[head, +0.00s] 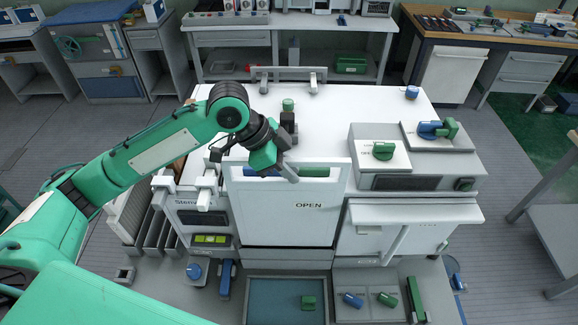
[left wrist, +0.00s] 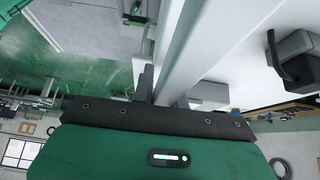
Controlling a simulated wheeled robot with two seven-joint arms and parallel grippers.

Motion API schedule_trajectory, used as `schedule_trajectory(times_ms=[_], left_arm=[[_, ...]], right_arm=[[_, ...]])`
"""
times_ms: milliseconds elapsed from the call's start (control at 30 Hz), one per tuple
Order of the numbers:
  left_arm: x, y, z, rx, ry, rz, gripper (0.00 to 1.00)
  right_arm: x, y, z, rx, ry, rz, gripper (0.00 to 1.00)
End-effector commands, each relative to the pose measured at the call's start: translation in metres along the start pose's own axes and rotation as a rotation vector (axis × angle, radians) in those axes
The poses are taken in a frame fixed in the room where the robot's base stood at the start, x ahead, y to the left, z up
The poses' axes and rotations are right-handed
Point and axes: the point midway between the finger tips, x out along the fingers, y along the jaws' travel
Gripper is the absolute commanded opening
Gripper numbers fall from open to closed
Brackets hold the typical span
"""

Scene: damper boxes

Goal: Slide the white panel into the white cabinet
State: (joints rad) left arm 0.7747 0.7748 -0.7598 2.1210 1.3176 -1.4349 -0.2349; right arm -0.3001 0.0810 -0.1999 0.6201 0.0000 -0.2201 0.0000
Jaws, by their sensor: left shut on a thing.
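The white panel (head: 290,221) marked OPEN stands upright at the front of the white cabinet (head: 384,112), in the middle of the head view. A long slot runs along its upper part, with blue and green showing in it. My left gripper (head: 289,174) is at the panel's top edge, above the slot, shut on the panel. In the left wrist view a pale panel edge (left wrist: 181,45) runs up from the dark fingers (left wrist: 147,85). The exact grip is partly hidden by the gripper body. My right gripper is not in view.
Right of the panel are a white hinged box (head: 415,215) and a raised block with a green knob (head: 382,151). A dark post with a green top (head: 288,105) stands behind the gripper. Below lies a blue-grey tray (head: 270,295) with a green block (head: 308,302).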

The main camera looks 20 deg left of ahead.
Motion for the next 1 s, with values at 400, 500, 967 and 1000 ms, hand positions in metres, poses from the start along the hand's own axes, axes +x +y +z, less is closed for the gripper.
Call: schedule_trajectory(times_ms=[400,500,967,1000], left_arm=[[0.01,0.0,0.006,0.0,0.001,-0.001,0.0],[0.013,0.0,0.008,0.0,0.0,-0.001,0.0],[0.018,0.0,0.011,0.001,0.001,-0.001,0.0],[0.018,0.0,0.011,0.001,0.001,-0.001,0.0]], right_arm=[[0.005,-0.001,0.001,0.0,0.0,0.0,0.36],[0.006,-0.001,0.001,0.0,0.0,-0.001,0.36],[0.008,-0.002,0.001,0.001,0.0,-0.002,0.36],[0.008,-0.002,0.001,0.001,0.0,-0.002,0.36]])
